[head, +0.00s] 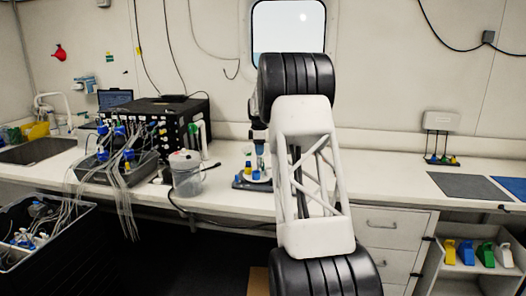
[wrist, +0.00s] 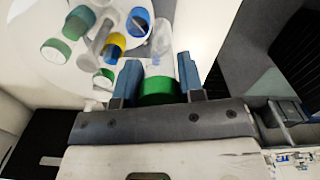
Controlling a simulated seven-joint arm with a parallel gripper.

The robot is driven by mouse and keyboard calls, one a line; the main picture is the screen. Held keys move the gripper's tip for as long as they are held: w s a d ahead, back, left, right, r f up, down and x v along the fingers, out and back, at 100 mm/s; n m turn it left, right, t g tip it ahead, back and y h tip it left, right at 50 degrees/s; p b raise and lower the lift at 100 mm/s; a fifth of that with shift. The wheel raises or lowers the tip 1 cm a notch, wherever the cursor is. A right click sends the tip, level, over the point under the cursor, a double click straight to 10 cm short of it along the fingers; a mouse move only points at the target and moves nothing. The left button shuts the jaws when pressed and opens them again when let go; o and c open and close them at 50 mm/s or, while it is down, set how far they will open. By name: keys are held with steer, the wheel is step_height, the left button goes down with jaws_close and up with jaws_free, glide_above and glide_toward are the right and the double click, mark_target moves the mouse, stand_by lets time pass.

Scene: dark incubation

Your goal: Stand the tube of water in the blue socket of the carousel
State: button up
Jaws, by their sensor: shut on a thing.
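My gripper (wrist: 160,72) is shut on a clear tube (wrist: 159,46) with a green cap (wrist: 158,90), between its two blue fingers. The tube's body points away from the wrist camera, beside the edge of the white carousel (wrist: 35,85). The carousel carries several coloured ring-like pieces; one blue-rimmed one (wrist: 138,20) is just left of the tube's far end. I cannot tell whether tube and carousel touch. In the head view the carousel (head: 258,180) is small and partly hidden by my arm; the blue fingers (head: 259,148) show above it.
Other carousel pieces are yellow (wrist: 121,40) and green (wrist: 56,50). In the head view, a clear jug (head: 186,178) and a black box with cables (head: 165,115) stand left of the carousel. The white bench right of my arm is mostly clear up to a grey mat (head: 468,187).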

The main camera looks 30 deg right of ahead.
steer(key=shift+w+d+f, duration=0.1)
steer(key=shift+w+d, duration=0.15)
steer(key=shift+w, duration=0.85)
steer(key=shift+w+d, duration=0.2)
steer(key=shift+w, duration=0.9)
steer(key=shift+f, duration=0.2)
steer(key=shift+f, duration=1.35)
steer(key=shift+s+f, duration=0.1)
steer(key=shift+f, duration=2.45)
stand_by(1.4)
